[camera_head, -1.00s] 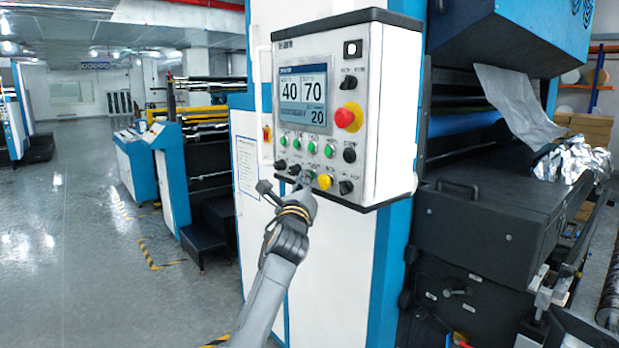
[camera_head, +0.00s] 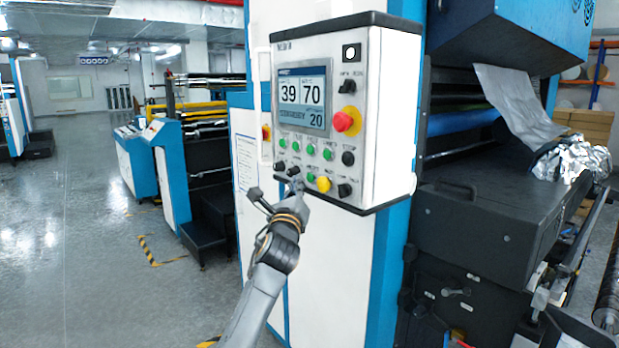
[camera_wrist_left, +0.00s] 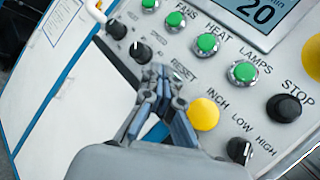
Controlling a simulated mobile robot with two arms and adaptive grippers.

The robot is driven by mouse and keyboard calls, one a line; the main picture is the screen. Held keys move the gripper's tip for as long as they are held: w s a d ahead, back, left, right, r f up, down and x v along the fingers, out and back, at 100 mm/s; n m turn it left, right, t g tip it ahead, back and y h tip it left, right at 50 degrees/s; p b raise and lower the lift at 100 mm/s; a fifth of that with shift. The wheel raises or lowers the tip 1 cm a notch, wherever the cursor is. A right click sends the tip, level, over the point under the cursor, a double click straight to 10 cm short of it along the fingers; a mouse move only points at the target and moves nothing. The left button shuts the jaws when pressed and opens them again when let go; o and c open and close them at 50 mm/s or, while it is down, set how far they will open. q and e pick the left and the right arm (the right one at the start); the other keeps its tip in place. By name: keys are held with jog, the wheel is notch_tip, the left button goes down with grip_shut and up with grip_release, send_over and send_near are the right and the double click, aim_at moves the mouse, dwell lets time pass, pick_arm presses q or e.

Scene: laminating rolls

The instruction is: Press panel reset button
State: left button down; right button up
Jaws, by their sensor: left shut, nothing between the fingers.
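The white control panel (camera_head: 396,120) stands on the machine front. In its lower row, a small greenish button (camera_head: 311,177) shows between a black knob and the yellow inch button (camera_head: 324,183). In the left wrist view, the RESET label (camera_wrist_left: 184,72) lies just beyond my fingertips, left of the yellow inch button (camera_wrist_left: 204,113). My left gripper (camera_head: 296,182) is shut and empty, with its tips close to the lower row. In the left wrist view, the left gripper (camera_wrist_left: 166,75) covers the spot below that label. Contact cannot be told. My right gripper is not in view.
Close around the tips are black knobs (camera_wrist_left: 140,50) and green buttons (camera_wrist_left: 208,43). A red emergency stop (camera_head: 346,121) and the display (camera_head: 303,98) sit higher. The floor on the left (camera_head: 90,270) is open.

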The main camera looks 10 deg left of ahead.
pick_arm(q)
jog(key=s+a+p, duration=0.1)
jog(key=s, duration=0.1)
jog(key=s+a+p, duration=0.1)
jog(key=a+p, duration=0.1)
jog(key=shift+s, duration=0.35)
dwell(0.3)
